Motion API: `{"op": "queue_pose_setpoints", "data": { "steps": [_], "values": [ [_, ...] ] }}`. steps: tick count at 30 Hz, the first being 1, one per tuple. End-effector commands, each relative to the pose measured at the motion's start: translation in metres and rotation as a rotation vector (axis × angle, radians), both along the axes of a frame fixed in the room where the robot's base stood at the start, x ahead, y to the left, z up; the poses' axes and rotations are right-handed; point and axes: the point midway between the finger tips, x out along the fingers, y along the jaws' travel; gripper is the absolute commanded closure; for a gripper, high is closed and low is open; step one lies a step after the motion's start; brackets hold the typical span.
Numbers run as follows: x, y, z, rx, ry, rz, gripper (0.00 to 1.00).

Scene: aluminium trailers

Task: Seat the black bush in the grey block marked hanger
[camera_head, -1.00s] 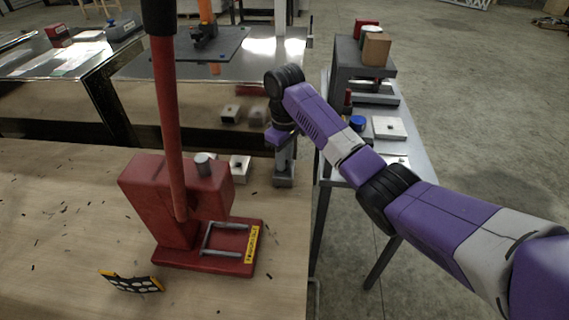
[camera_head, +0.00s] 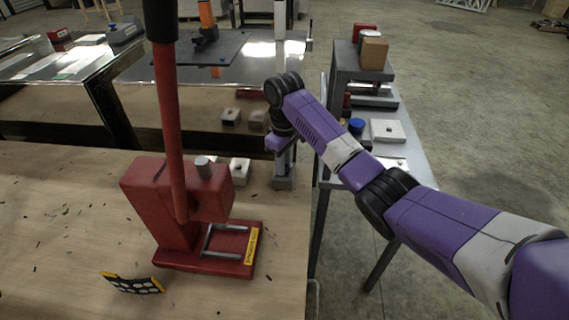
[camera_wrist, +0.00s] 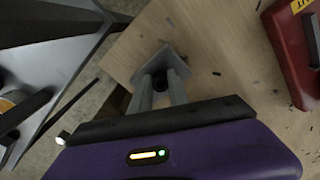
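The grey block (camera_head: 283,184) stands on the wooden table near its right edge, beyond the red press. In the wrist view the grey block (camera_wrist: 165,58) lies just past my fingertips. Any marking on it is too small to read. My gripper (camera_wrist: 161,80) points down over the block, with its two fingers a little apart. A small dark piece, which looks like the black bush (camera_wrist: 159,77), sits between the fingertips. The fingers and block hide most of it. I cannot tell whether the bush touches the block or has entered it. In the head view my gripper (camera_head: 284,168) is right above the block.
A red press (camera_head: 150,200) with a long lever stands left of the block. Pale blocks (camera_head: 240,170) lie behind it. A yellow-edged black plate (camera_head: 132,284) is at the front. A side table (camera_head: 420,165) with several parts stands right, across a gap.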

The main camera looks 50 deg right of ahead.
Motion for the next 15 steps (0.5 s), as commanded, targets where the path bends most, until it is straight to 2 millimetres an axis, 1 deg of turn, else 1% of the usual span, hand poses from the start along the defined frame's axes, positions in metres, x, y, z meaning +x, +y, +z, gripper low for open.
{"op": "queue_pose_setpoints", "data": {
  "steps": [1,2,3,15],
  "values": [
    [-0.0058,0.0016,-0.0234,0.003,0.017,-0.006,0.65],
    [-0.0058,0.0017,-0.0235,0.004,0.018,-0.005,0.59],
    [-0.0058,0.0021,-0.0236,0.005,0.018,-0.005,0.57],
    [-0.0044,0.0059,-0.0239,0.009,0.017,-0.002,0.57]
  ]
}}
